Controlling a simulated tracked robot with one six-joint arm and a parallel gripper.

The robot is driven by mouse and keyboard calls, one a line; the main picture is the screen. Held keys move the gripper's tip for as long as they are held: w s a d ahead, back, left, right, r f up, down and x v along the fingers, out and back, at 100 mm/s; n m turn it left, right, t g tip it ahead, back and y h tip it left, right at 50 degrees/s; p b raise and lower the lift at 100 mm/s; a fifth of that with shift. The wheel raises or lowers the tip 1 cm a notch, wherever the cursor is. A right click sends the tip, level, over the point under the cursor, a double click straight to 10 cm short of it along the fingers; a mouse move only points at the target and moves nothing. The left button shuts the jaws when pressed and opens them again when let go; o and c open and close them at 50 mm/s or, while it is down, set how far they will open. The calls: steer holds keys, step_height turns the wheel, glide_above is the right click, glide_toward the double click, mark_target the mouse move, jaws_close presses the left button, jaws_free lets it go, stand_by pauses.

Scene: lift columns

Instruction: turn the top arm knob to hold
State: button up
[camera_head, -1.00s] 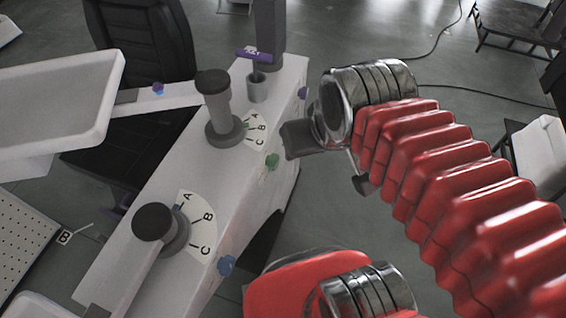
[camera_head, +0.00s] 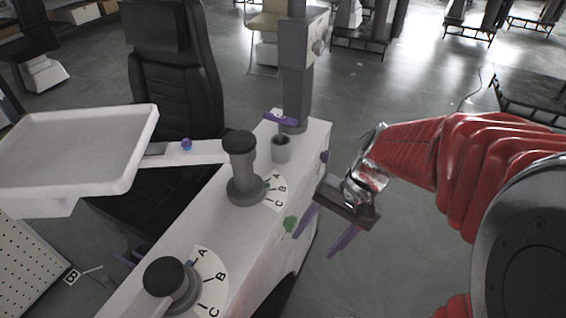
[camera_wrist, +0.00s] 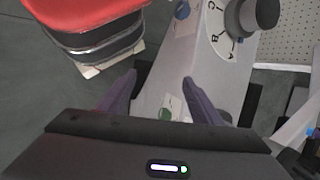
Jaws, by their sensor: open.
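In the head view, a white lift column lies beside my gripper (camera_head: 313,247). Its side carries a purple knob (camera_head: 323,156) and a green knob (camera_head: 289,224). A blue-purple knob (camera_head: 187,143) sits on the tray arm, and a purple handle (camera_head: 281,119) stands at the column's far end. I cannot tell which is the top arm knob, and no "hold" mark is readable. My gripper is open and empty, its purple fingers pointing down near the green knob, apparently not touching it. The wrist view shows the green knob (camera_wrist: 165,113) between the fingers and a blue knob (camera_wrist: 182,10) beyond.
Two black-capped posts (camera_head: 239,145) (camera_head: 165,275) with A-B-C dials stand on the column top. A white tray (camera_head: 75,150) and a black chair (camera_head: 172,85) are at the left. A perforated panel (camera_head: 25,255) lies lower left.

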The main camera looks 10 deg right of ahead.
steer(key=w+d+f+m+t+y, duration=0.2)
steer(key=w+d+f+m+y, duration=0.25)
steer(key=f+m+y, duration=0.45)
steer(key=m+t, duration=0.9)
steer(key=m, duration=0.1)
glide_toward(295, 225)
steer(key=shift+y, duration=0.3)
steer(key=v, duration=0.5)
steer(key=shift+s+d+f, duration=0.15)
steer(key=shift+d+f, duration=0.05)
steer(key=shift+x, duration=6.95)
steer(key=shift+c, duration=0.3)
steer(key=c, duration=0.9)
steer(key=shift+d, duration=0.2)
steer(key=shift+c, duration=0.4)
steer(key=shift+a, duration=0.15)
